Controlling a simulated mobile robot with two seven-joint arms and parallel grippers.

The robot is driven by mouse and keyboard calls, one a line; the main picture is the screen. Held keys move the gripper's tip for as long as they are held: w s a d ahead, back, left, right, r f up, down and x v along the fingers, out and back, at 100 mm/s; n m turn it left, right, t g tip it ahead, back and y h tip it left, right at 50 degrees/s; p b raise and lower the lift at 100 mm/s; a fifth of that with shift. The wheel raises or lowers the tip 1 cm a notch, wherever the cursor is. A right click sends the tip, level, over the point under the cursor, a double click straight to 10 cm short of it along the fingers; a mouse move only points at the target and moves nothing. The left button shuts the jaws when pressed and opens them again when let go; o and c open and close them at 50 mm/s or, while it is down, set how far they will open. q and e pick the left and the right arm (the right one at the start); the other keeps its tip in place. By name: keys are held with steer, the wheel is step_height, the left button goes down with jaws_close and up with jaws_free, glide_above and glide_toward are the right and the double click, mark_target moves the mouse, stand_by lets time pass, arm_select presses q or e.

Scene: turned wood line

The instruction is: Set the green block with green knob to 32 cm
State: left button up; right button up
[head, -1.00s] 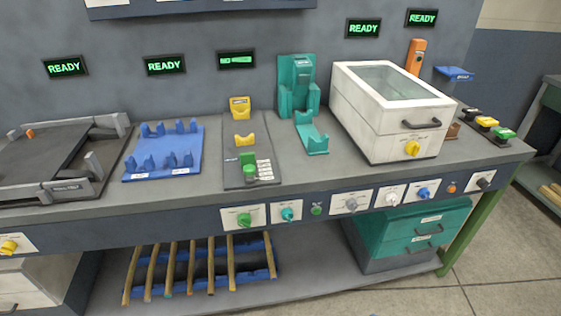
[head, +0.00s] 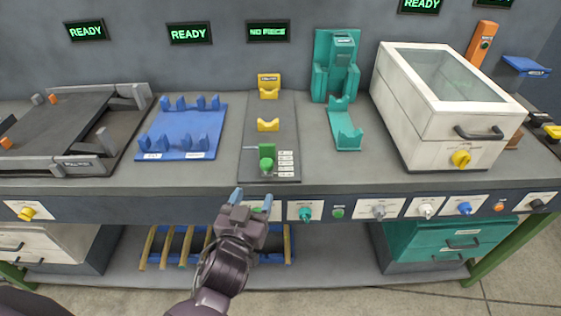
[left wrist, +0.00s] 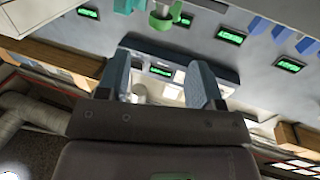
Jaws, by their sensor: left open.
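The green block (head: 267,149) with its round green knob (head: 266,164) sits at the front end of a grey plate (head: 255,117), beside a small white label plate (head: 286,163). Its setting is too small to read. In the left wrist view a green knob and block (left wrist: 163,18) show at the top edge, beyond the fingers. My left gripper (head: 252,199) is open and empty, in front of the bench edge and nearer to me than the block, not touching it. Its two fingers also show apart in the left wrist view (left wrist: 160,80). My right gripper is not in view.
A blue rack (head: 182,140) is to the left, a teal cradle (head: 345,130) to the right, then a white lidded box (head: 440,110). A front panel (head: 305,209) with knobs runs below the bench edge.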

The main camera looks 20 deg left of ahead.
mark_target(265, 169)
arm_select(q)
steer(key=w, duration=1)
steer(key=shift+w+a, duration=0.1)
steer(key=shift+w, duration=0.2)
jaws_close()
steer(key=shift+w+a, duration=0.3)
steer(key=shift+w, duration=0.7)
steer(key=shift+w+a, duration=0.3)
steer(key=shift+w, duration=0.65)
jaws_free()
